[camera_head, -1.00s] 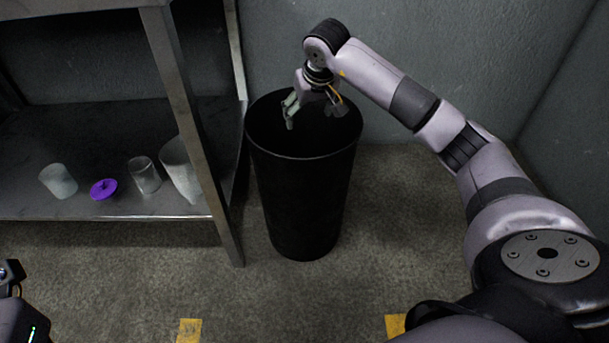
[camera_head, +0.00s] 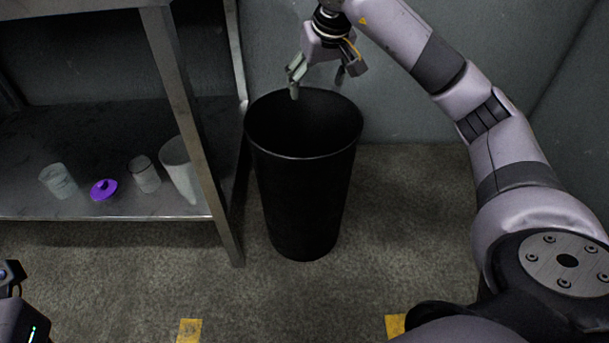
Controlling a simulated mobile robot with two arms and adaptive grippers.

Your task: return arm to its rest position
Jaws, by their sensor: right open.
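My right gripper (camera_head: 318,86) is open and empty, with its two fingers spread apart and pointing down. It hangs above the back part of the rim of a tall black bin (camera_head: 300,205). My right arm (camera_head: 440,80) comes in from the right side and reaches over the floor to the bin. At the lower left edge a dark part of my left arm (camera_head: 18,315) shows. Its fingers cannot be made out clearly.
A metal shelf (camera_head: 110,208) at left holds several clear or whitish cups (camera_head: 145,174) and a purple lid-like piece (camera_head: 104,189). Its post (camera_head: 190,120) stands close to the bin. A grey wall (camera_head: 420,125) is behind. Yellow floor marks (camera_head: 189,331) lie in front.

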